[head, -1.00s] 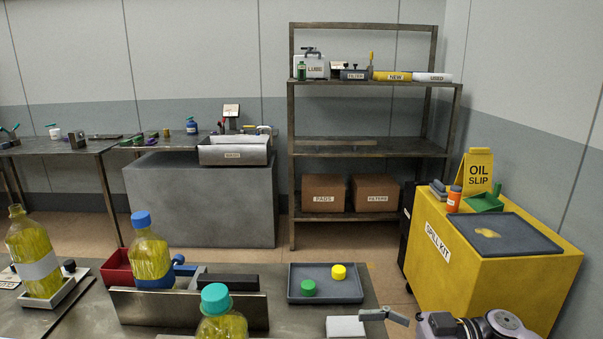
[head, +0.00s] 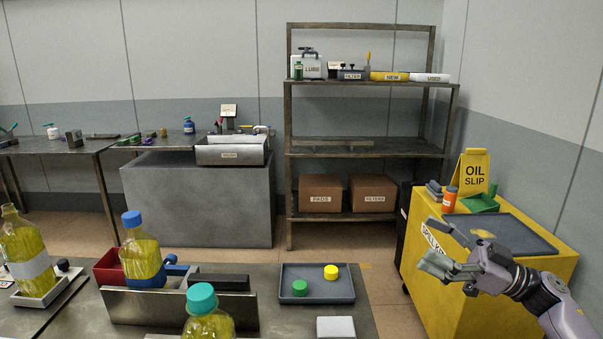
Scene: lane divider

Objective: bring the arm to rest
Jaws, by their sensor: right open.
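My right gripper (head: 447,251) is at the right in the head view, open and empty. It is in the air, in front of the yellow spill kit cabinet (head: 430,285), and hides part of the cabinet's label. Its fingers point left. Its arm comes in from the lower right corner. My left gripper does not show.
The near table (head: 262,300) bears a metal divider (head: 180,310), several bottles of yellow liquid such as the blue-capped one (head: 141,248), a grey tray (head: 318,294) with a green and a yellow cap, and a white block (head: 336,326). Floor shows between table and cabinet.

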